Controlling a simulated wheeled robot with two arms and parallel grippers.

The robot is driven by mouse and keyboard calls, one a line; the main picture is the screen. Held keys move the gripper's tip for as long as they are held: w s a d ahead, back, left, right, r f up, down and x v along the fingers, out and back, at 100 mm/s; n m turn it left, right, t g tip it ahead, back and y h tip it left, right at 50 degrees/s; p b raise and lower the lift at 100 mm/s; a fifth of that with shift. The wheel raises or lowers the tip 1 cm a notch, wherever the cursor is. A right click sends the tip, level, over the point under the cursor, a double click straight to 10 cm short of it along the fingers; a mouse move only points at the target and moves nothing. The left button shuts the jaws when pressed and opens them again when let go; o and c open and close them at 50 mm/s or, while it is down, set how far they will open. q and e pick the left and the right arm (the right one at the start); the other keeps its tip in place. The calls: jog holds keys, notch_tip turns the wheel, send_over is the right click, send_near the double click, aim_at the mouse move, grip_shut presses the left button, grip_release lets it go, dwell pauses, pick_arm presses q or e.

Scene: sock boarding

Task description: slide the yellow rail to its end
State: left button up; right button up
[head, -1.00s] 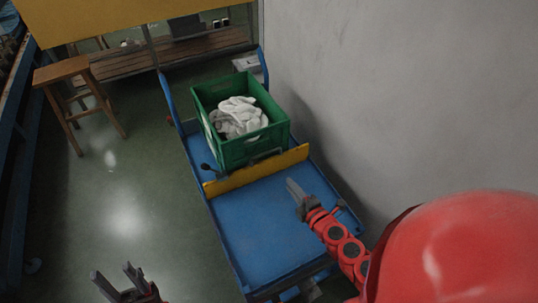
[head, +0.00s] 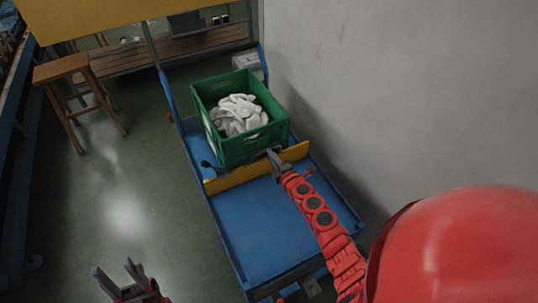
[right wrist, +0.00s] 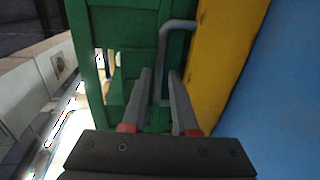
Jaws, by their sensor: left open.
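The yellow rail (head: 230,179) lies across the blue cart bed (head: 260,230), close in front of the green crate (head: 240,150). In the right wrist view the rail (right wrist: 225,60) carries a grey U-shaped handle (right wrist: 164,60) on its crate side. My right gripper (head: 272,155) is at the rail's handle. In the right wrist view its fingers (right wrist: 160,73) are apart, with the handle's bar between them; I see no firm grip. My left gripper (head: 113,267) is open and empty, low at the left over the floor, away from the cart.
White socks (head: 240,113) lie in the crate. A grey wall (head: 400,90) runs close along the cart's right side. The front of the cart bed is clear. A wooden stool (head: 62,68) stands to the left, with open floor between it and the cart.

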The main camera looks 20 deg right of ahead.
jog(key=shift+w+f, duration=0.2)
jog(key=shift+w, duration=0.75)
grip_shut()
dwell(0.8)
